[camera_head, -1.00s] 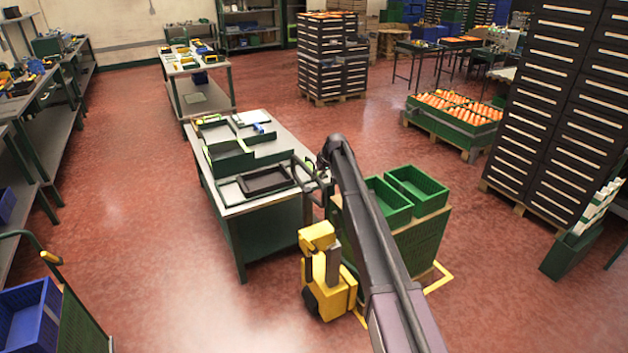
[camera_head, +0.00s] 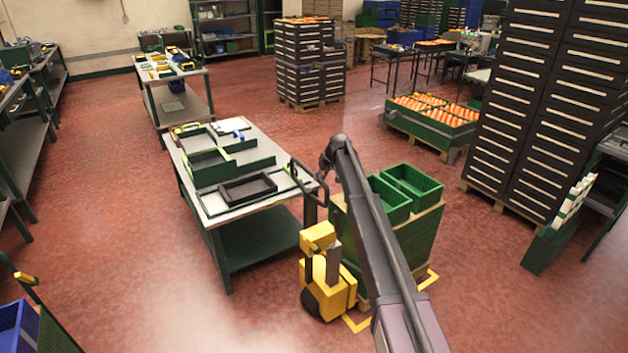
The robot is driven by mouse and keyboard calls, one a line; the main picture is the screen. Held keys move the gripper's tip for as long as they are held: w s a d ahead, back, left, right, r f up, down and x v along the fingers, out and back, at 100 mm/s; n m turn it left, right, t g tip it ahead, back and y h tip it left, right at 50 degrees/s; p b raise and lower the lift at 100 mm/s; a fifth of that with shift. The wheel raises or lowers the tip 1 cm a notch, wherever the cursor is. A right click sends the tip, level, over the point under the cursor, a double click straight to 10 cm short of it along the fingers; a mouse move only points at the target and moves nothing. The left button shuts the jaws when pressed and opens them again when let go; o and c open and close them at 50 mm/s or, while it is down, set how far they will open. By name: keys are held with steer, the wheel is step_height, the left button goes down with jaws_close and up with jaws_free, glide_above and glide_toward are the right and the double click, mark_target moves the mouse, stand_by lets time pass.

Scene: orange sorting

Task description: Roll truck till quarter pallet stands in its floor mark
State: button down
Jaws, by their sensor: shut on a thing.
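The yellow pallet truck (camera_head: 322,285) stands in the middle front, with its dark loop handle (camera_head: 310,182) rising behind it. My gripper (camera_head: 325,168) is at the top of this handle and shut on it; its fingers are small and partly hidden by my arm. The quarter pallet's green load (camera_head: 425,235) stands to the right of the truck, with two green crates on top. My arm covers part of it, and the pallet under it is mostly hidden. The yellow floor mark (camera_head: 432,278) shows at the load's right foot and by the truck's wheel; the rest is hidden.
A work table (camera_head: 240,206) with trays stands close left of the truck. A tall dark drawer stack (camera_head: 520,110) stands on the right. An orange-filled bin (camera_head: 432,120) is behind. A blue bin (camera_head: 18,325) is at the lower left. Red floor is clear in front.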

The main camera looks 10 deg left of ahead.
steer(key=shift+w+d, duration=0.25)
steer(key=shift+d, duration=0.25)
steer(key=c, duration=0.8)
jaws_free()
steer(key=shift+c, duration=0.2)
steer(key=o, duration=0.4)
steer(key=shift+f, duration=0.2)
steer(key=shift+c, duration=0.2)
steer(key=shift+s+a+r, duration=0.1)
steer(key=shift+a, duration=0.15)
steer(key=shift+r, duration=0.1)
